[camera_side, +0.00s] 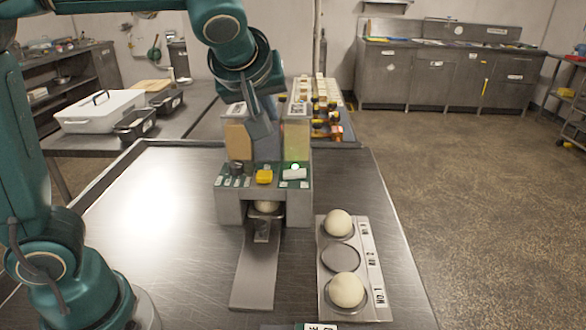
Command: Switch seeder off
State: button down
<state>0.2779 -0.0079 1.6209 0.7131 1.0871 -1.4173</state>
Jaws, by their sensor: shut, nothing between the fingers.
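The seeder (228,207) is a grey machine standing on the steel table. Its sloped green panel carries a black knob (237,168), a yellow button (264,177) and a white switch-like part (295,174). A small green light (295,166) glows at the panel's right. A dough ball (266,206) sits in the opening under the panel. My gripper (262,130) is shut and empty, above and behind the panel, between the seeder's two upright parts. It appears apart from the controls. Its fingertips are small and hard to make out.
A grey tray (326,318) at right holds two dough balls (338,222), with its middle hollow empty. A metal chute (258,270) runs forward from the seeder. Orange-capped containers (325,110) stand behind. The table's left part is clear except for my arm.

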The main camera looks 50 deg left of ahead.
jog(key=shift+w+d+f+m, duration=0.6)
jog(key=shift+w+d+f, duration=0.4)
jog(key=shift+d, duration=0.25)
jog(key=shift+f, duration=0.1)
send_over(295, 174)
jog(key=f, duration=0.6)
jog(key=shift+s+d+f, duration=0.25)
jog(key=shift+s+f, duration=0.05)
jog(key=shift+f, duration=0.1)
jog(key=f, duration=0.3)
jog(key=shift+w+d+f, duration=0.1)
jog(key=shift+w, duration=0.2)
jog(key=shift+f, duration=0.45)
